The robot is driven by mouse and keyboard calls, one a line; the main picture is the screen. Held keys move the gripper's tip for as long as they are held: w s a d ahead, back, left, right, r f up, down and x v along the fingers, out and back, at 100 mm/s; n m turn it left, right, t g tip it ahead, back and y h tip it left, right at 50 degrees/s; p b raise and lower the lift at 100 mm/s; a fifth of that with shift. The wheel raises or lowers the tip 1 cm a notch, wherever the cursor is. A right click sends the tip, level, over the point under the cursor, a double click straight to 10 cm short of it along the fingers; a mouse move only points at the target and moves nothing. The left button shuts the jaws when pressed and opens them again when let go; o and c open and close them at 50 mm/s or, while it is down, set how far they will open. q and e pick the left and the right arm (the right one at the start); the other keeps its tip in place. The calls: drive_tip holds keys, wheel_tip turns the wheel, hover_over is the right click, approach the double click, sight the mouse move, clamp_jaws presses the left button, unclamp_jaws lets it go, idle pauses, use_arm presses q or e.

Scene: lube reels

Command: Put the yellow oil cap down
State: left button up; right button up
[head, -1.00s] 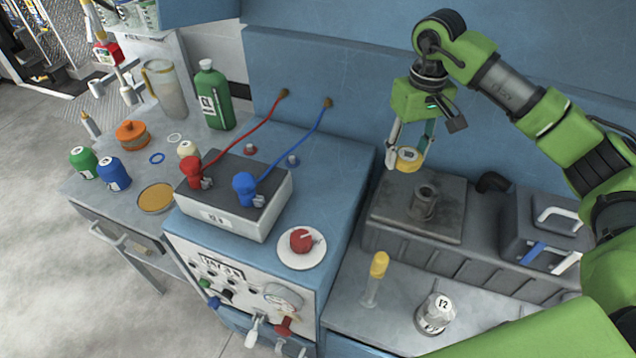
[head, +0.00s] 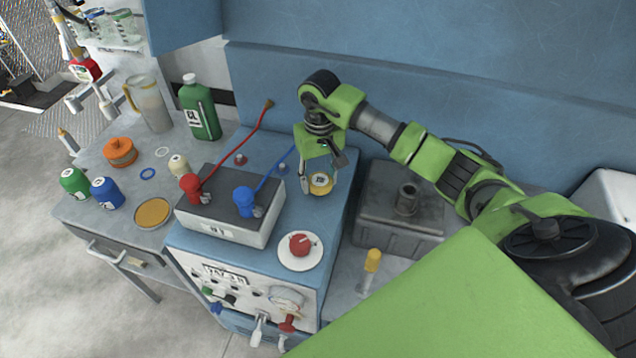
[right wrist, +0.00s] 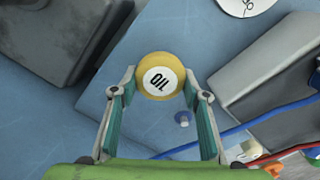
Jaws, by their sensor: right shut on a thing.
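The yellow oil cap (head: 320,183) has a white top marked OIL. My right gripper (head: 319,181) is shut on it, with the cap between the fingertips, over the blue cabinet top (head: 315,222). The cap also shows in the right wrist view (right wrist: 160,77), between the two fingers of the right gripper (right wrist: 160,88). I cannot tell whether the cap touches the blue surface or hangs just above it. My left gripper is not in view.
A grey box (head: 228,226) with red and blue clamps stands left of the cap. A red knob on a white disc (head: 300,247) is in front. The dark tank with an open neck (head: 406,200) stands to the right.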

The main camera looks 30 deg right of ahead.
sight(319, 186)
wheel_tip(319, 186, down, 2)
drive_tip(key=shift+s+f+p, duration=0.1)
drive_tip(key=shift+f+p, duration=0.05)
drive_tip(key=shift+p, duration=0.25)
drive_tip(key=shift+f, duration=0.25)
drive_tip(key=shift+f+b, duration=0.25)
drive_tip(key=shift+b, duration=0.15)
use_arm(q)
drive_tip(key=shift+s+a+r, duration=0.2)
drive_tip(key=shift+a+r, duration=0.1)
use_arm(e)
drive_tip(key=o, duration=1.1)
drive_tip(key=shift+r, duration=0.1)
drive_tip(key=shift+r+p, duration=0.25)
drive_tip(key=shift+p, duration=0.2)
wheel_tip(319, 186, up, 11)
drive_tip(key=b, duration=0.4)
drive_tip(key=shift+r, duration=0.1)
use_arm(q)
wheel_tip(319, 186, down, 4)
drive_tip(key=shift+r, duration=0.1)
use_arm(e)
drive_tip(key=shift+r, duration=0.35)
drive_tip(key=shift+f, duration=0.1)
